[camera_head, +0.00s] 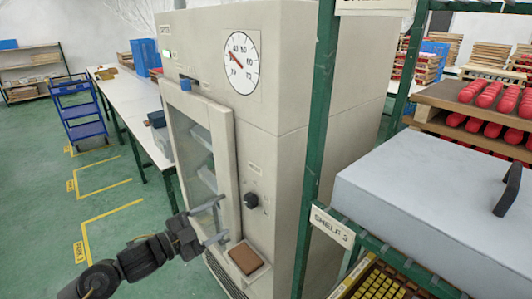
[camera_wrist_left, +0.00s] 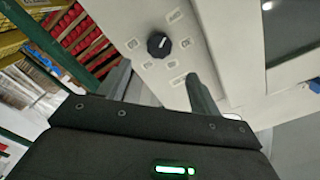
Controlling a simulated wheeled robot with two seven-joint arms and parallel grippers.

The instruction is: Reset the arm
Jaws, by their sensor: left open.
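My left gripper (camera_head: 215,222) is open and empty in front of the glass door of a tall beige cabinet (camera_head: 290,85). The arm comes in from the lower left. In the left wrist view the two fingers (camera_wrist_left: 160,88) stand apart, with the cabinet front and its black knob (camera_wrist_left: 158,44) beyond them. The black knob (camera_head: 250,201) is right of the gripper in the head view. My right gripper is in neither view.
A brown pad (camera_head: 245,258) lies on a ledge below the knob. A green-framed shelf (camera_head: 318,130) with a grey lidded box (camera_head: 430,190) stands at right. A long white table (camera_head: 130,100) and a blue cart (camera_head: 78,110) are at left. Green floor is free there.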

